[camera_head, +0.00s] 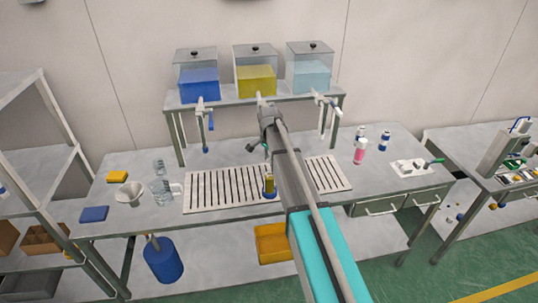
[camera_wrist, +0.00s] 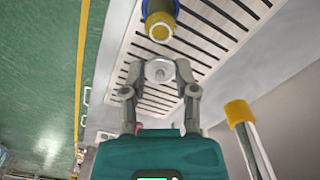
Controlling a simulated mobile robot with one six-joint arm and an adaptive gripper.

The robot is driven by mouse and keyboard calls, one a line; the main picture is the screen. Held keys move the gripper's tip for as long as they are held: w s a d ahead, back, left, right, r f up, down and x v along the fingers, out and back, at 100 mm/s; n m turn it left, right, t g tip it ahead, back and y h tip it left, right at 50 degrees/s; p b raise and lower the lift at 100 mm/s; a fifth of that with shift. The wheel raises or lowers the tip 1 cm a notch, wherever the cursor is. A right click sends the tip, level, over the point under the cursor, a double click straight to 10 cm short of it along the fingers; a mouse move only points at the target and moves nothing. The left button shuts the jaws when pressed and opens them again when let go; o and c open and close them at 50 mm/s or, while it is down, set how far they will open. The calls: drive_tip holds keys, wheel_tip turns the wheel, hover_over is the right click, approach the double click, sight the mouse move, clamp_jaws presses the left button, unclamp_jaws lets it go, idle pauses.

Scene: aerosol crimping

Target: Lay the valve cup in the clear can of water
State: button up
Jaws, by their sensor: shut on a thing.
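My gripper (camera_wrist: 158,78) is shut on a small pale round piece with a central knob, the valve cup (camera_wrist: 158,70). It is held between the two fingertips above the slotted drain grate. A can with yellow contents and a blue base (camera_wrist: 158,26) stands on the grate just beyond the fingertips in the wrist view, apart from the cup. In the head view this can (camera_head: 269,183) stands beside my arm, which partly covers the area. The contents look yellow rather than clear. My gripper is mostly hidden by the arm in the head view.
Three tanks, blue (camera_head: 199,83), yellow (camera_head: 256,80) and pale blue (camera_head: 311,74), stand on a raised shelf with taps. A funnel (camera_head: 130,193) and clear vessels (camera_head: 160,188) stand left of the grate (camera_head: 215,190). Bottles (camera_head: 360,150) stand to the right.

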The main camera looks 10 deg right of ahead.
sight(270, 175)
drive_tip(key=shift+f, duration=0.2)
idle(0.3)
drive_tip(key=shift+f+b, duration=2.75)
drive_tip(key=shift+b, duration=0.2)
drive_tip(key=o, duration=0.8)
drive_tip(key=shift+c, duration=0.2)
drive_tip(key=o, duration=0.3)
drive_tip(key=shift+r, duration=0.15)
